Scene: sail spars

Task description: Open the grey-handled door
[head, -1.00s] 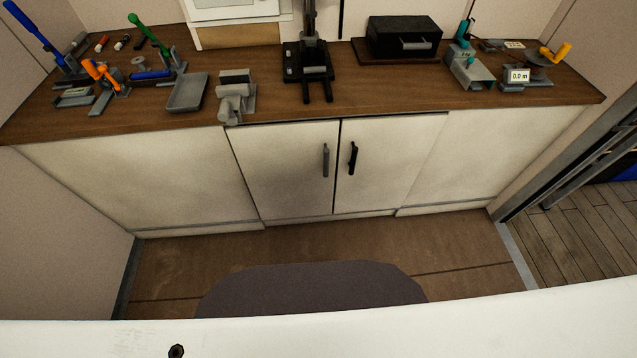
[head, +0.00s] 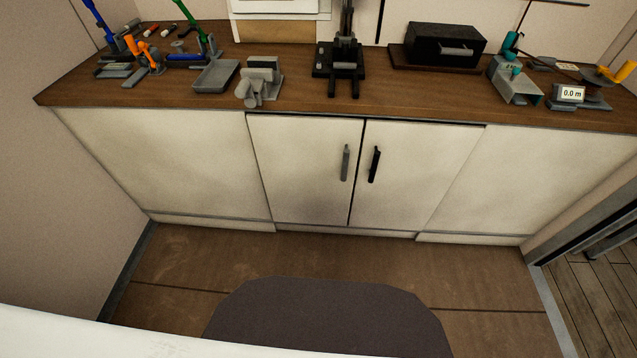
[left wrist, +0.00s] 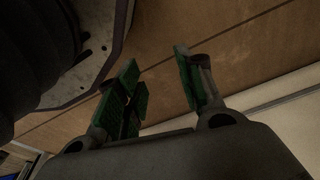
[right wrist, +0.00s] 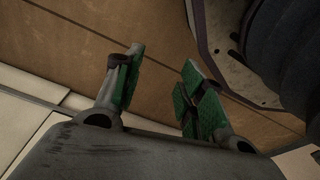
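The grey-handled door (head: 302,185) is the left one of two pale cabinet doors under the worktop in the head view. Its grey upright handle (head: 345,162) is near its right edge. The door is shut. Beside it is a shut door (head: 412,185) with a black handle (head: 374,164). My left gripper (left wrist: 159,85) is open and empty in the left wrist view, over the brown floor. My right gripper (right wrist: 160,78) is open and empty in the right wrist view, also over the floor. Neither gripper shows in the head view.
A brown worktop (head: 290,100) above the doors carries a grey tray (head: 215,76), a black stand (head: 340,60), a black box (head: 445,45) and several tools. Brown floor (head: 200,265) lies clear before the cabinet. A wall (head: 60,200) stands at left, a doorway at right.

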